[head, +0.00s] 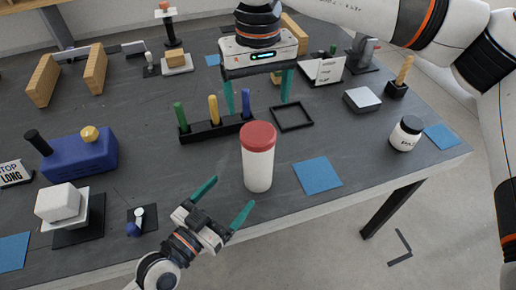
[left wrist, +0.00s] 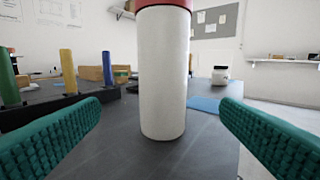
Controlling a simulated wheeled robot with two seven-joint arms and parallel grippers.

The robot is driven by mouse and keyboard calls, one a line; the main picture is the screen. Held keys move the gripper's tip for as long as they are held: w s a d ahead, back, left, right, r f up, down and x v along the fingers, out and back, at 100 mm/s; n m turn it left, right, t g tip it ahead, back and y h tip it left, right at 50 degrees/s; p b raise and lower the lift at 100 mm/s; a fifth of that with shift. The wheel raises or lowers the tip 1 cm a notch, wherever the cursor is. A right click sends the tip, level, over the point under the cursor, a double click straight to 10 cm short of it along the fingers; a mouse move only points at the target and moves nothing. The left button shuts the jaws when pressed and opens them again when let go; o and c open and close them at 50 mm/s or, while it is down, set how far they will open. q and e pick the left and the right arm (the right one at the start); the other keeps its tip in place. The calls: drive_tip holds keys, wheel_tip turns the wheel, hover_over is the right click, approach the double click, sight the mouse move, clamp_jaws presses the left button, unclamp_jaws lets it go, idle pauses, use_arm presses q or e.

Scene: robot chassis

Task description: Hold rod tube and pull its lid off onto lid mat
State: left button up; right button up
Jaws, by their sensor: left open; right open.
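The rod tube (head: 258,171) is a white cylinder standing upright on the dark table, with its red lid (head: 258,136) on top. In the left wrist view the tube (left wrist: 162,85) stands centred, beyond the fingertips. A blue square mat (head: 317,175), likely the lid mat, lies flat just right of the tube. My left gripper (head: 232,193) is open and empty, in front of the tube and apart from it, with its teal fingers pointing towards it. My right gripper (head: 259,105) is open and empty, pointing down behind and above the lid.
A black stand with green, yellow and blue rods (head: 213,109) is behind left of the tube. A black square frame (head: 292,117) lies behind it. A white jar (head: 406,134) stands at right, a blue box (head: 78,154) at left.

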sight(258, 165)
use_arm(q)
drive_tip(key=shift+w+d+r, duration=0.1)
drive_tip(key=shift+w+d, duration=0.1)
drive_tip(key=shift+d, duration=0.05)
use_arm(e)
drive_tip(key=shift+s+r, duration=0.15)
drive_tip(key=shift+s, duration=0.05)
use_arm(q)
drive_tip(key=x, duration=1)
drive_tip(key=shift+w+d, duration=0.25)
drive_tip(key=shift+d, duration=0.05)
use_arm(e)
drive_tip(key=shift+s, duration=0.2)
use_arm(q)
drive_tip(key=shift+c, duration=0.6)
drive_tip(key=c, duration=1.2)
drive_tip(key=shift+c, duration=0.8)
use_arm(e)
drive_tip(key=shift+o, duration=0.7)
wheel_tip(258, 165, up, 4)
drive_tip(key=m, duration=0.6)
drive_tip(key=shift+r, duration=0.1)
drive_tip(key=shift+m, duration=0.4)
wheel_tip(258, 165, down, 12)
drive_tip(key=shift+r, duration=0.1)
drive_tip(key=shift+c, duration=0.3)
